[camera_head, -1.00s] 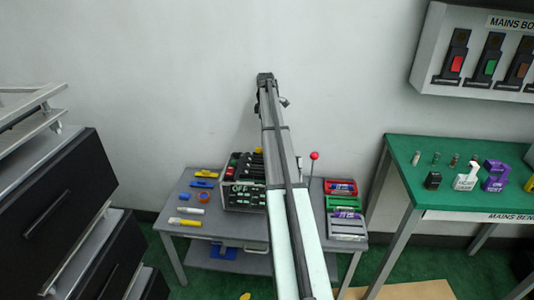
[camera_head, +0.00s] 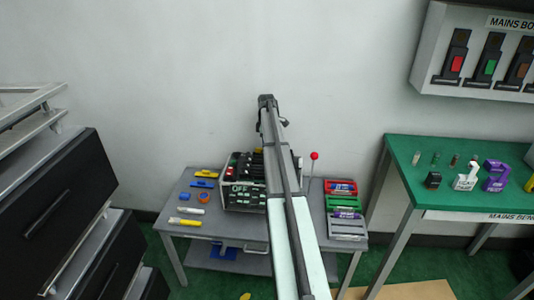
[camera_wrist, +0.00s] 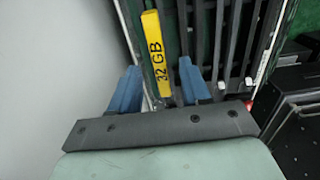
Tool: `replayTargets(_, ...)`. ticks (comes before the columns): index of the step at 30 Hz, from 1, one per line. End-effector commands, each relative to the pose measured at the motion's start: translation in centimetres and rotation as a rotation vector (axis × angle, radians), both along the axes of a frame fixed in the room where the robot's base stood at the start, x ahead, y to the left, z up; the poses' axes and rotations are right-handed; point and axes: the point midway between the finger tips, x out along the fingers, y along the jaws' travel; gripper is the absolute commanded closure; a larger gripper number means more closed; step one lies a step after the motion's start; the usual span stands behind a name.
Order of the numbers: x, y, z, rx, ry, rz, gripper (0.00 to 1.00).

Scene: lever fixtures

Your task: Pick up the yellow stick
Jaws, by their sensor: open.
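The yellow stick (camera_wrist: 156,50), marked "32 GB", stands among dark parallel slats in the wrist view. My gripper (camera_wrist: 159,68) has two blue fingers, one on each side of the stick's lower part. They are apart, with visible gaps to the stick, and I cannot tell how deep they reach. In the head view my arm (camera_head: 272,135) reaches over the black rack marked "OFF" (camera_head: 245,197), and its end hides the stick there.
The grey table (camera_head: 222,222) also holds a yellow marker (camera_head: 185,222), blue and yellow pieces, coloured boxes (camera_head: 342,204) and a red-knobbed lever (camera_head: 314,156). A green bench (camera_head: 440,148) stands right, black drawers (camera_head: 50,200) left. A wall is close behind.

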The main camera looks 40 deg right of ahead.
Motion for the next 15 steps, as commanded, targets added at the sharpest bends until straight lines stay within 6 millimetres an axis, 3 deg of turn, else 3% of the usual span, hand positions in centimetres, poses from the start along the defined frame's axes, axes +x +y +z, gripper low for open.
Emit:
replayTargets(7,-0.2,-0.2,-3.3,0.001,0.001,0.0,0.53)
replayTargets(15,-0.1,-0.2,-4.0,-0.001,-0.001,0.0,0.53)
